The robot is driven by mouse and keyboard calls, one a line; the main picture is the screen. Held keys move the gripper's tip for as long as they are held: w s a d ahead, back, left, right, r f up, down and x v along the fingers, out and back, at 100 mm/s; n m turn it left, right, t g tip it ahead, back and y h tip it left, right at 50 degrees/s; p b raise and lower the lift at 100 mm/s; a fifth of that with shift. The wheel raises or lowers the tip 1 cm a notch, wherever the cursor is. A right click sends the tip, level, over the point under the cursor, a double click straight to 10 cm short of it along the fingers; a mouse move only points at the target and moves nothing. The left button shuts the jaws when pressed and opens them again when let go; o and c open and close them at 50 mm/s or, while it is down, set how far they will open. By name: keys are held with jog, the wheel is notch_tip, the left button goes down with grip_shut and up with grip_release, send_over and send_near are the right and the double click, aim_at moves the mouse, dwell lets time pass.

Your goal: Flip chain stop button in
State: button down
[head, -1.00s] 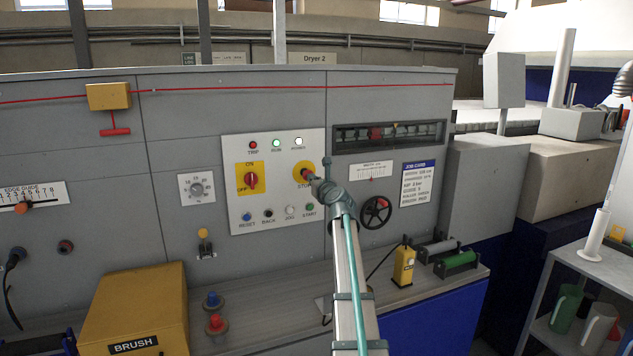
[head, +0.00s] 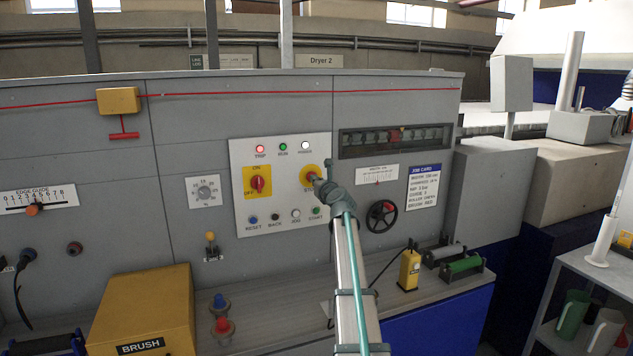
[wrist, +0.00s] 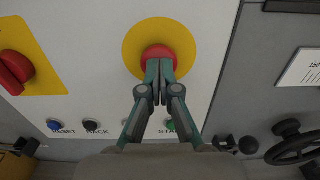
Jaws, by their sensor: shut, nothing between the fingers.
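The red stop button (wrist: 158,52) sits on a round yellow plate (wrist: 133,50) on the white control panel. In the head view its yellow plate (head: 311,171) shows at the panel's right side, with the button mostly hidden behind my gripper. My gripper (wrist: 158,68) is shut and empty. Its fingertips overlap the lower part of the red button in the wrist view and appear to press on or touch its face. In the head view my gripper (head: 322,182) reaches up to the button from the lower right.
A red rotary switch (head: 257,184) on a yellow plate is left of the stop button. RESET, BACK, JOG and START buttons run below. The TRIP lamp (head: 260,149) glows red. A handwheel (head: 381,216) and a yellow box (head: 409,269) are at the right.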

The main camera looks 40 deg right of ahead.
jog(key=b+v, duration=0.1)
jog(key=v, duration=1.3)
jog(key=shift+d, duration=0.1)
